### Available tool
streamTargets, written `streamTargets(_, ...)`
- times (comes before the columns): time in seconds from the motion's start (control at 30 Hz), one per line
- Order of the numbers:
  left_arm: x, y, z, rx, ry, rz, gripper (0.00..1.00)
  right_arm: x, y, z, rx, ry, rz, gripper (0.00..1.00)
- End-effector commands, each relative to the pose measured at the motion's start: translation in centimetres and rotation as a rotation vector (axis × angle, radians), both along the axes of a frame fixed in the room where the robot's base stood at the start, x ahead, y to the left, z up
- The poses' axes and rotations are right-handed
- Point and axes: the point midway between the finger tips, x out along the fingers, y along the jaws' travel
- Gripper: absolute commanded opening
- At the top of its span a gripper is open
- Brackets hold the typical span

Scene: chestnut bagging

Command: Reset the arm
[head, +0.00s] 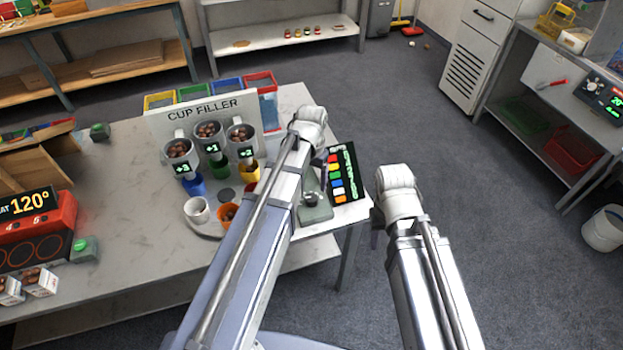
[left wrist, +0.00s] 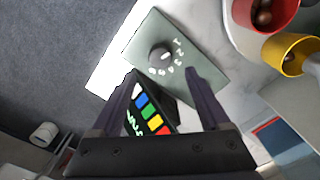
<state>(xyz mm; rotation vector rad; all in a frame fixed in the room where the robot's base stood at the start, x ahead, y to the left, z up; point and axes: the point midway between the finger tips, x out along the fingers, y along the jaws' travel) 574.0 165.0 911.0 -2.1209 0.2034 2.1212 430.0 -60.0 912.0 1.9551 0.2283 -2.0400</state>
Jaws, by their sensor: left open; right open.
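My left gripper (head: 318,183) hangs over the table's right end, mostly behind its own arm in the head view. In the left wrist view its two fingers (left wrist: 162,88) are apart with nothing between them, above the grey-green dial box (left wrist: 190,58) and the black colour panel (left wrist: 139,97). The dial box (head: 316,214) and the panel (head: 344,172) also show in the head view. I cannot tell how high the fingers are above the box. My right gripper (head: 378,220) is off the table's right edge, over the floor; its fingers are mostly hidden behind the wrist.
The cup filler (head: 205,108) stands behind my left arm, with coloured cups under its hoppers. A white cup (head: 197,210) and an orange cup (head: 228,217) stand close left of that arm. The red heater (head: 35,235) is at the left. Floor (head: 500,230) right of my right arm is clear.

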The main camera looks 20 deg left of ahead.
Motion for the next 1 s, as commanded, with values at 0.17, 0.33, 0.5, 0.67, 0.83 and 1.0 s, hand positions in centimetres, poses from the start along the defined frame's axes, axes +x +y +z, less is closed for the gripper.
streamTargets(0.17, 0.0, 0.0, 0.0, 0.0, 0.0, 0.0, 0.79, 0.0, 0.0, 0.0, 0.0, 0.0, 0.0, 0.5)
streamTargets(0.33, -0.6, -0.6, 0.0, 0.002, 0.002, -0.006, 0.79, 0.0, 0.0, 0.0, 0.0, 0.0, 0.0, 0.5)
streamTargets(0.5, -5.9, -5.1, 0.0, 0.036, 0.016, -0.061, 0.79, 0.0, 0.0, 0.0, 0.0, 0.0, 0.0, 0.5)
streamTargets(0.67, -11.3, -8.6, 0.1, 0.077, 0.028, -0.111, 0.79, 0.0, 0.0, 0.0, 0.0, 0.0, 0.0, 0.5)
streamTargets(0.83, -14.2, -10.2, 0.1, 0.104, 0.031, -0.138, 0.79, 0.0, 0.0, 0.0, 0.0, 0.0, 0.0, 0.5)
streamTargets(1.0, -14.5, -10.5, 0.1, 0.108, 0.032, -0.14, 0.79, 0.0, 0.0, 0.0, 0.0, 0.0, 0.0, 0.5)
